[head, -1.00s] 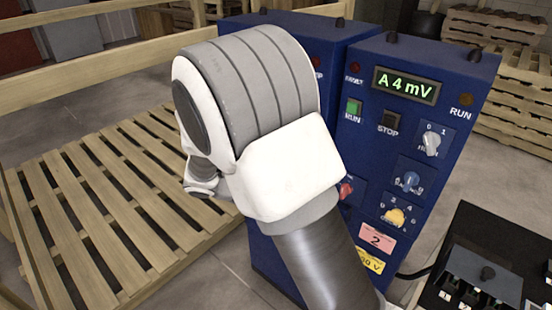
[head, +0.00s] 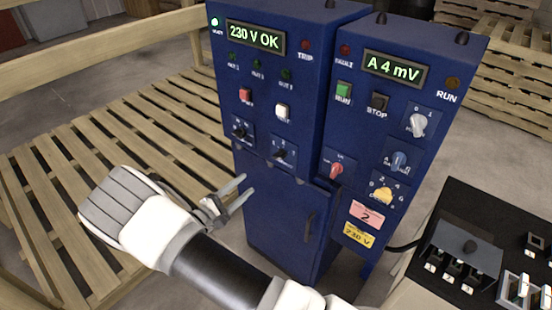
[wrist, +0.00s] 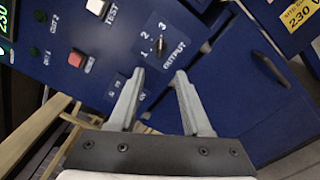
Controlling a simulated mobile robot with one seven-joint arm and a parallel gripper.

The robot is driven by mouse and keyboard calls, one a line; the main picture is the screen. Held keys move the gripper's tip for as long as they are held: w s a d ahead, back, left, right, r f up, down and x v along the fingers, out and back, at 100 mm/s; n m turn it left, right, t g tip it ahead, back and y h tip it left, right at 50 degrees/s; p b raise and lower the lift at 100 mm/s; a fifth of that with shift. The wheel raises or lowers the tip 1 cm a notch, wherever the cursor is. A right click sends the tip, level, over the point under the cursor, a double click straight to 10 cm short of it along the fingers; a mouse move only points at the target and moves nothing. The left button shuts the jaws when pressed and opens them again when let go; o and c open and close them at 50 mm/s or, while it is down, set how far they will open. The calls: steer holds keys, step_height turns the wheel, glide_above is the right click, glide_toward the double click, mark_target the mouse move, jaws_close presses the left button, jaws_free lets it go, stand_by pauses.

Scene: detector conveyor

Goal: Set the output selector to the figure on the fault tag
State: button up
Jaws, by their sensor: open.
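The output selector (head: 281,153) is a small black knob low on the left blue cabinet's front. In the wrist view, the output selector (wrist: 160,46) lies just beyond my fingertips, marked OUTPUT with figures 1, 2 and 3; I cannot clearly tell which its pointer faces. A pink tag (head: 366,215) on the right cabinet shows a 2; its small print is unreadable, and it is probably the fault tag. My gripper (head: 248,184) is open and empty, below and left of the selector, fingers pointing towards the cabinet. In the wrist view my gripper (wrist: 160,73) is apart from the knob.
Another black knob (head: 240,130) sits left of the selector, with red (head: 245,95) and white (head: 282,112) buttons above. A red knob (head: 336,170) is close by on the right cabinet. A yellow 230 V tag (head: 358,234) hangs below the pink one. A wooden pallet (head: 60,190) lies left.

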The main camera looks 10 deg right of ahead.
mark_target(278, 158)
steer(key=p+x, duration=0.2)
steer(key=x, duration=1.3)
steer(key=shift+c, duration=0.3)
jaws_close()
